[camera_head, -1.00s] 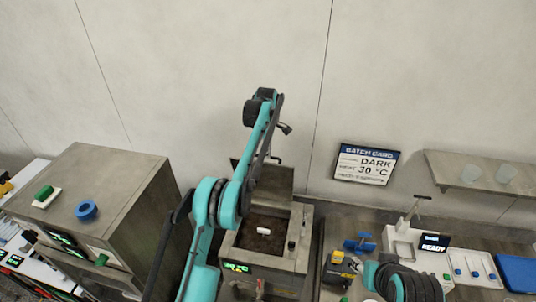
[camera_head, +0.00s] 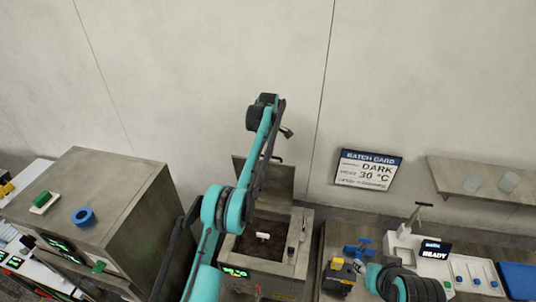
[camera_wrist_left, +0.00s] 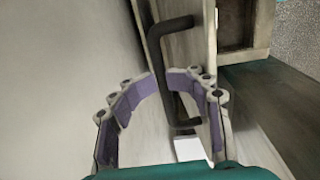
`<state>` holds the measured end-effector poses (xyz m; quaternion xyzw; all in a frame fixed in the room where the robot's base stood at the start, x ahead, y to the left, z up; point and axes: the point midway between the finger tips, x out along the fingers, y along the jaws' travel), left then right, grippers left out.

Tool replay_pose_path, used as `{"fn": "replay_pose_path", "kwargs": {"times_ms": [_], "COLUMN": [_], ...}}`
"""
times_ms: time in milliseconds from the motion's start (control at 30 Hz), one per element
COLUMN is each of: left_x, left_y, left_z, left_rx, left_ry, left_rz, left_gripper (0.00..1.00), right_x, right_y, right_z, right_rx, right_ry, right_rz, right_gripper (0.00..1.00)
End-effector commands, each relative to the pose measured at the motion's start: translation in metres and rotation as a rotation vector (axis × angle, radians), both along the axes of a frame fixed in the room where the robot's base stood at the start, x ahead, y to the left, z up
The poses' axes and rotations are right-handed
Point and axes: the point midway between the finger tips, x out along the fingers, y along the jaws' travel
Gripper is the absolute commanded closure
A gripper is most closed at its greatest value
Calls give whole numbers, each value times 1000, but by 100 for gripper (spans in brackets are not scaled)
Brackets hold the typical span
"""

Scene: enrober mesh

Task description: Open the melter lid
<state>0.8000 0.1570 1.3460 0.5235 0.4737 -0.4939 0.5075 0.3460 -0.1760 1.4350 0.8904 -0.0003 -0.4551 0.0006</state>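The melter (camera_head: 299,262) is a metal box at the centre of the head view, with a dark brown filled well (camera_head: 262,250). Its lid (camera_head: 272,180) stands raised at the back of the well, so the well is uncovered. A dark bent handle (camera_wrist_left: 160,32) shows in the left wrist view. My left gripper (camera_wrist_left: 161,76) has its purple-padded fingers spread, with the handle bar between or just beyond the tips; I see no clamping. In the head view my left gripper (camera_head: 287,132) is small, above the lid. My right gripper is not visible; only part of that arm shows at bottom right.
A large metal cabinet (camera_head: 130,200) stands left, with a green block (camera_head: 43,199) and a blue ring (camera_head: 83,217) on top. A shelf (camera_head: 480,184) and batch card (camera_head: 368,169) are on the wall at right. A black-and-yellow item (camera_head: 338,272) sits right of the melter.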

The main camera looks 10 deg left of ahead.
Motion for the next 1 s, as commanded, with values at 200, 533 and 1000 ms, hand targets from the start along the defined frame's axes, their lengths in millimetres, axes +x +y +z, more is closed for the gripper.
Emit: {"fn": "replay_pose_path", "kwargs": {"times_ms": [200, 533, 1000], "left_x": [2, 1, 0], "left_y": [-2, -1, 0], "left_z": [-1, 2, 3], "left_rx": [-2, 0, 1], "left_ry": [-7, -6, -5], "left_rz": [-1, -1, 0], "left_gripper": [68, 68, 68], "right_x": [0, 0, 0], "right_y": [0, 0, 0], "right_z": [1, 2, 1], "right_rx": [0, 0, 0], "right_ry": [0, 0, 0], "right_rz": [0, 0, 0], "right_gripper": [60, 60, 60]}}
